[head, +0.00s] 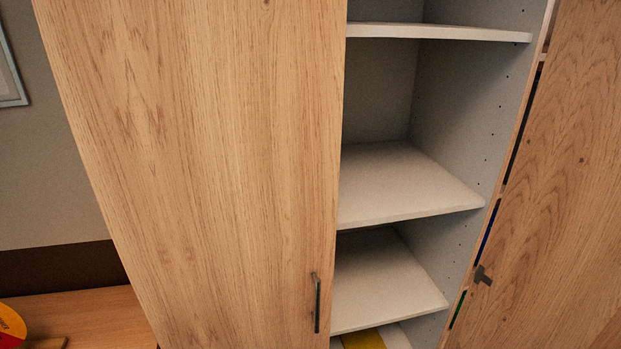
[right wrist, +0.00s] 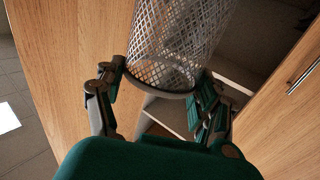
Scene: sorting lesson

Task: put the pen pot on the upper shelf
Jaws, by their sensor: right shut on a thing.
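The pen pot (right wrist: 175,45) is a grey wire-mesh cup, seen in the right wrist view at the top middle; its far end runs out of the picture. My right gripper (right wrist: 158,88) is shut on it, one finger on each side near its rimmed end. In the head view the cabinet stands open on its right half. Its top visible shelf board (head: 430,32) is pale, and the bay below it holds a clear middle shelf (head: 400,185). A lower shelf (head: 385,288) is also bare. The pot and both grippers are out of the head view.
A wooden door (head: 200,150) with a dark handle (head: 317,302) covers the cabinet's left half. Another wooden panel (head: 560,190) with a dark hinge (head: 483,275) stands at the right. Something yellow (head: 364,340) lies below the lower shelf. A red and yellow round thing (head: 12,325) is at lower left.

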